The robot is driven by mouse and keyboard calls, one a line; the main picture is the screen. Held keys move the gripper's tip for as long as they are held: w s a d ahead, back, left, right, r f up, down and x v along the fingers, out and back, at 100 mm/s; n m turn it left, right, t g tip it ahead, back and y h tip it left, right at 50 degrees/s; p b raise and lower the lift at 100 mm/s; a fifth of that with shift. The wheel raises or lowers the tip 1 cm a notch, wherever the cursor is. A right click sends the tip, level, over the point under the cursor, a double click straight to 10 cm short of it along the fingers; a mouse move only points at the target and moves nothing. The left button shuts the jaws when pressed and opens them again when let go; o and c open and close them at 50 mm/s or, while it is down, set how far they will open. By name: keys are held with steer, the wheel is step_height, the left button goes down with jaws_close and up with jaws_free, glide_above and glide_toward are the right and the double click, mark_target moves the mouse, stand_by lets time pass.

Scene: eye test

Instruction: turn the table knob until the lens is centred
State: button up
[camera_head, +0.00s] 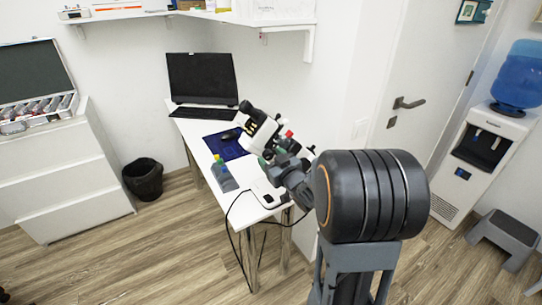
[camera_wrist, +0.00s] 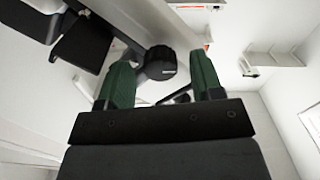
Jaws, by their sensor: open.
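The white and black optical instrument (camera_head: 262,133) stands on the white table (camera_head: 206,176) at its right side. A black round knob (camera_wrist: 158,66) shows in the wrist view, ahead of and between my fingers, on the instrument's side. I cannot tell from the picture whether it touches either finger. My gripper (camera_wrist: 162,72) is open, with one green finger on each side of the knob and a gap between. In the head view my gripper is close against the instrument and mostly hidden by my arm. The lens cannot be made out in either view.
A bin (camera_head: 144,179) stands left on the floor, a water dispenser (camera_head: 484,150) and step stool (camera_head: 505,236) right. Floor in front is clear.

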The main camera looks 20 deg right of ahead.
steer(key=shift+w+a, duration=0.1)
steer(key=shift+w, duration=0.35)
